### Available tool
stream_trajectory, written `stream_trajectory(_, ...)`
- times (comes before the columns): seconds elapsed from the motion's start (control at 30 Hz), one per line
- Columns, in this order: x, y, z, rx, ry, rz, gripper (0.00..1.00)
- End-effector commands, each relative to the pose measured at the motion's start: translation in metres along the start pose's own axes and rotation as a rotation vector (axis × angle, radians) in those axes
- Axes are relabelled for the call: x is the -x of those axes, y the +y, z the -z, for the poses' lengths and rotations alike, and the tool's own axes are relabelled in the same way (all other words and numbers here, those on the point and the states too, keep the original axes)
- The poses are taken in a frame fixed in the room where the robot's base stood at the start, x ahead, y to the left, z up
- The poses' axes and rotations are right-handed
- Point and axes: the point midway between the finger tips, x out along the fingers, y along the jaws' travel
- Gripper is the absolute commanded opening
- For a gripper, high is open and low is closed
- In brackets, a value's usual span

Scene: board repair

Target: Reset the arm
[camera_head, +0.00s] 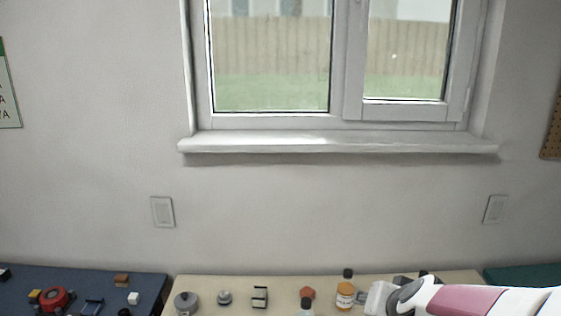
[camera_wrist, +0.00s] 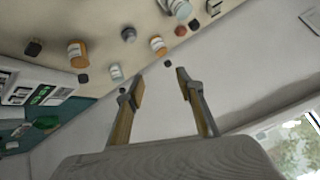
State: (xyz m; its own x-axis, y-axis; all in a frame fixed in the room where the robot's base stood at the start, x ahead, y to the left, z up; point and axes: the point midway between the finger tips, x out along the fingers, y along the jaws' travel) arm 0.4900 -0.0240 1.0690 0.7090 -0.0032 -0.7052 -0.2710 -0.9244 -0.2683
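My arm shows at the lower right of the head view as a pink and white link (camera_head: 465,301), low over the right part of the beige work surface. In the wrist view my gripper (camera_wrist: 160,84) has its two fingers spread apart with nothing between them. Behind the fingers is the pale wall. In the head view I cannot make out the fingers.
The beige worktop (camera_head: 232,281) holds a grey round container (camera_head: 186,303), a small grey knob-like piece (camera_head: 225,298), a reddish-brown piece (camera_head: 307,293) and an orange labelled bottle (camera_head: 345,294). A blue surface (camera_head: 70,279) with a red ring-shaped thing (camera_head: 53,299) lies left.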

Motion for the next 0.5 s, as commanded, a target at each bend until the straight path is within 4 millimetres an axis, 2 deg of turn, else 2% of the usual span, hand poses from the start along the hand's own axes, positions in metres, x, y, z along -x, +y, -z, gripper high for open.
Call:
stream_trajectory(0.2,0.043,-0.025,-0.019,0.083,-0.050,0.077,0.37)
stream_trajectory(0.5,0.099,-0.035,-0.056,0.197,-0.135,0.117,0.37)
